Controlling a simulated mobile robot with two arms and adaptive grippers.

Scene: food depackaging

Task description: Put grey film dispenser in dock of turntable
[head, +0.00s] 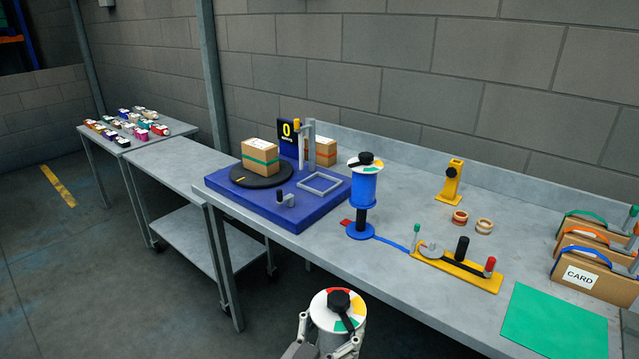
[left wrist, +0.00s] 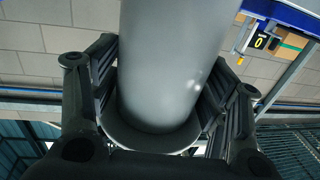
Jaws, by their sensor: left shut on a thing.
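My left gripper (head: 332,340) is shut around the grey film dispenser (head: 338,312), which stands upright in front of the bench edge. Its white top carries coloured segments and a black knob. In the left wrist view the dispenser's grey cylinder (left wrist: 170,60) fills the middle, with the fingers on both sides. The turntable (head: 248,182) is a black disc on a blue base (head: 325,212), with a cardboard box (head: 260,158) on it. A grey rectangular frame (head: 320,183), apparently the dock, lies empty on the right of the base. My right gripper is not in view.
A blue film dispenser (head: 363,188) stands on a blue holder (head: 359,231) right of the turntable base. A yellow tool strip (head: 457,272), tape rolls (head: 460,218), a green mat (head: 556,322) and card boxes (head: 590,277) lie further right. Another box (head: 326,153) stands behind the base.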

